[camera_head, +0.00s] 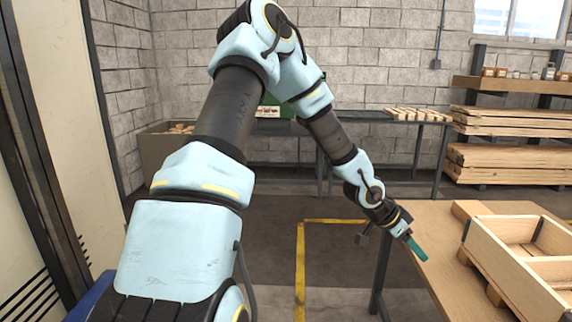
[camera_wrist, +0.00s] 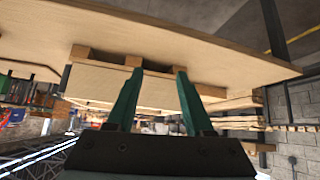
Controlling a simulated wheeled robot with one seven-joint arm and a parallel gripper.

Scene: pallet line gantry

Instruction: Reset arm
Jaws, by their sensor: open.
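My gripper (camera_head: 418,249) hangs at the end of my arm, by the left edge of the wooden table (camera_head: 428,222) in the head view. Its green fingers point down and to the right. In the wrist view my gripper (camera_wrist: 160,72) shows two green fingers spread apart with nothing between them. My arm reaches up, bends at the top of the picture and slopes down to the right. Whether the fingertips touch the table edge is not clear, but they hold nothing.
A divided wooden crate (camera_head: 513,281) stands on the table, right of my gripper. Planks lie stacked on a rack (camera_head: 510,157) at the back right. A bench with slats (camera_head: 415,114) stands along the brick wall. The floor with the yellow line (camera_head: 300,270) is clear.

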